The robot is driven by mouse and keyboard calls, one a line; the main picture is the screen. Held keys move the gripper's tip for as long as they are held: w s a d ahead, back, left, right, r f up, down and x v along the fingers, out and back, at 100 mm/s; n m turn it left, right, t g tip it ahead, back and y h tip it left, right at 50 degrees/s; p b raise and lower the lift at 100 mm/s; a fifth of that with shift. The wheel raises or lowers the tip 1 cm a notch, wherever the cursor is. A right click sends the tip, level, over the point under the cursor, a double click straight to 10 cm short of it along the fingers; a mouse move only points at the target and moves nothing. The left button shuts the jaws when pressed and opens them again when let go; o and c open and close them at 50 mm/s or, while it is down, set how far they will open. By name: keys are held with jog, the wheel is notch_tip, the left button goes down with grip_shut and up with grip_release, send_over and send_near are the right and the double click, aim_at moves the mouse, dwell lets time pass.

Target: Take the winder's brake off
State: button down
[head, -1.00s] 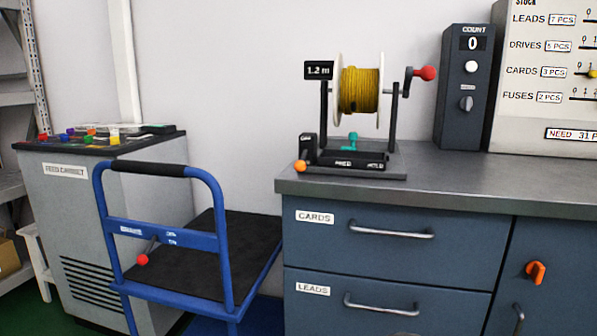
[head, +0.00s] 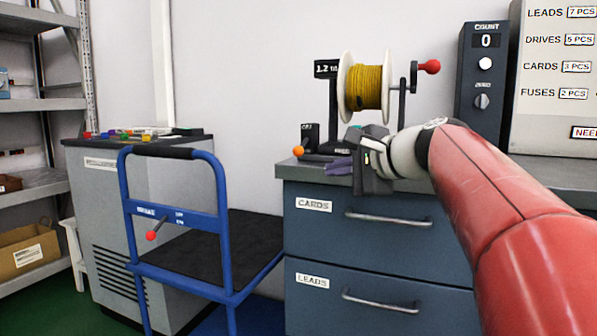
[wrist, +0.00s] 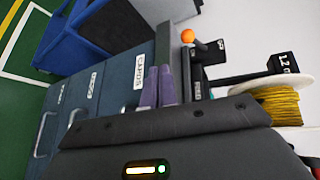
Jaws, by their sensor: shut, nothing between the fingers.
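The winder holds a spool of yellow cord (head: 363,87) between dark posts on the bench, with a red crank knob (head: 429,67) at right. An orange-knobbed lever (head: 298,151) stands at the winder's left front; it also shows in the wrist view (wrist: 188,36). My gripper (head: 336,166) has purple fingers, shut and empty, over the bench's front edge before the winder. The fingers also show in the wrist view (wrist: 157,73), apart from the orange knob.
The dark blue drawers (head: 375,240) are below the bench top. A blue cart (head: 170,220) with a red-knobbed lever (head: 151,236) stands to the left. A count box (head: 482,75) stands right of the winder. My arm covers the bench's right front.

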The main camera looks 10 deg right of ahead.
aim_at(311, 165)
jog(key=d+r, duration=0.1)
jog(key=w+d+r+m+t, duration=0.1)
jog(key=shift+w+r+y, duration=0.3)
jog(key=shift+r+y, duration=0.1)
jog(key=x, duration=1)
